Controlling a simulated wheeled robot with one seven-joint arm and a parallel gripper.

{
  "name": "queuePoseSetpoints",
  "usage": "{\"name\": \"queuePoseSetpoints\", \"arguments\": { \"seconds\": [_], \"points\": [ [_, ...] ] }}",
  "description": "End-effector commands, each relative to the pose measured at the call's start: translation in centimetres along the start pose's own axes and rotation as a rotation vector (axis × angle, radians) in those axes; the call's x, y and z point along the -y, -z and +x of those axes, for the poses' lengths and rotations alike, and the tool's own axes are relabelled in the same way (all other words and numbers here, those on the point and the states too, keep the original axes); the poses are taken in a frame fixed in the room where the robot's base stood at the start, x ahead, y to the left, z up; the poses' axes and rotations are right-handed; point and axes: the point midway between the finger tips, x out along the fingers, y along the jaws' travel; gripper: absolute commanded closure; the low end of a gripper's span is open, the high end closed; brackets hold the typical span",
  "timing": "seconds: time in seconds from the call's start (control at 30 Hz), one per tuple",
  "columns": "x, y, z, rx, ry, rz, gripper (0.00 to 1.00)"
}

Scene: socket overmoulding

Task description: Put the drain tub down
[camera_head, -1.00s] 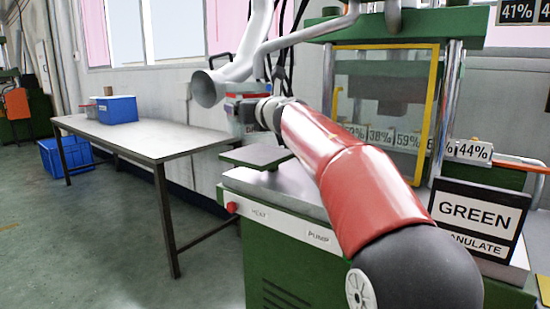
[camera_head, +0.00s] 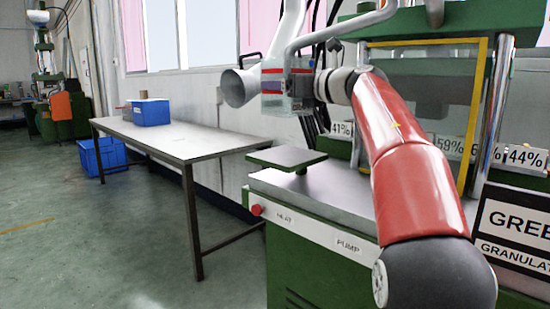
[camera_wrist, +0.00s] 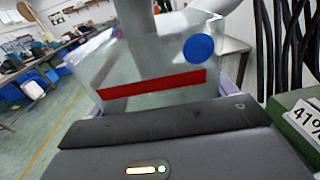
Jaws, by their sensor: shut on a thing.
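The drain tub (camera_head: 277,90) is a clear, see-through box with red marking, held up in the air above the green machine's small plate. In the wrist view the tub (camera_wrist: 120,70) shows a red band and a blue disc on its near wall, and it looks empty as far as I can see through it. My gripper (camera_head: 316,86) is shut on the tub's right side. In the wrist view my gripper (camera_wrist: 165,125) spans the bottom of the picture against the tub wall; its fingertips are not clear there.
A long table (camera_head: 195,143) stands to the left, mostly bare, with a blue bin (camera_head: 151,112) at its far end. Another blue crate (camera_head: 103,155) is on the floor. A small green plate (camera_head: 287,157) sits on the machine. A wide white duct (camera_head: 238,88) hangs just left of the tub.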

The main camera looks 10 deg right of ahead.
Motion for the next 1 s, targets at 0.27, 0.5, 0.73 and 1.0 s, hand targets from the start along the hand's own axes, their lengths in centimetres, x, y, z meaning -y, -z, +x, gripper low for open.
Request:
{"name": "queuePoseSetpoints", "arguments": {
  "seconds": [0.27,0.5,0.73,1.0],
  "points": [
    [0.1,2.6,-1.7,-0.001,-0.049,0.003,0.44],
    [0.1,5.6,-1.6,0.000,-0.048,0.001,0.44],
    [0.2,8.1,-1.6,-0.001,-0.046,0.003,0.44],
    [0.1,9.4,-1.6,0.001,-0.047,-0.001,0.44]
  ]
}}
